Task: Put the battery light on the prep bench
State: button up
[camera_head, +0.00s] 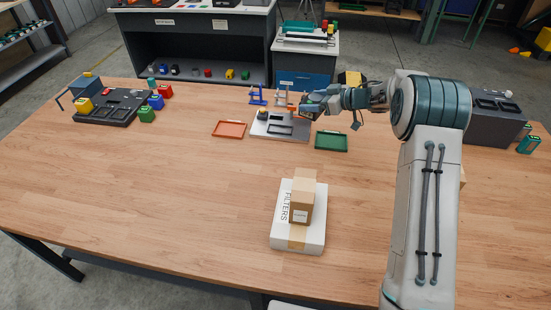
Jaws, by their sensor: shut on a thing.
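My gripper (303,108) is at the far side of the wooden table, above a white board (262,131) with a dark grey tray on it. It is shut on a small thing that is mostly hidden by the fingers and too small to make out. A small orange piece shows just left of the fingertips; I cannot tell whether it is the held thing. I cannot tell which object is the battery light. The labels on the dark bench (196,23) behind the table are too small to read.
An orange tray (229,129) and a green tray (331,141) flank the white board. Blue and grey stands rise behind it. A taped white box (311,237) carries a brown carton (301,195). A dark fixture (107,108) with coloured blocks stands left. The table's left front is clear.

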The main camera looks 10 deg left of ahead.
jog(key=f+b, duration=0.1)
jog(key=f, duration=0.1)
jog(key=f+b, duration=0.3)
jog(key=b, duration=0.1)
jog(key=shift+w+f, duration=0.25)
jog(key=shift+f, duration=0.15)
jog(key=s+a+f, duration=0.1)
jog(key=s+f, duration=0.1)
jog(key=s, duration=0.1)
jog(key=s+a+f, duration=0.2)
jog(key=s, duration=0.1)
jog(key=s+a+f+p, duration=0.1)
jog(key=s+a+f, duration=0.1)
jog(key=s, duration=0.2)
jog(key=shift+a+f, duration=0.15)
jog(key=shift+f, duration=0.2)
jog(key=shift+s+f, duration=0.2)
jog(key=shift+f, duration=0.15)
jog(key=shift+f+p, duration=0.45)
jog(key=shift+f, duration=1.3)
jog(key=shift+f, duration=0.2)
jog(key=o, duration=1.3)
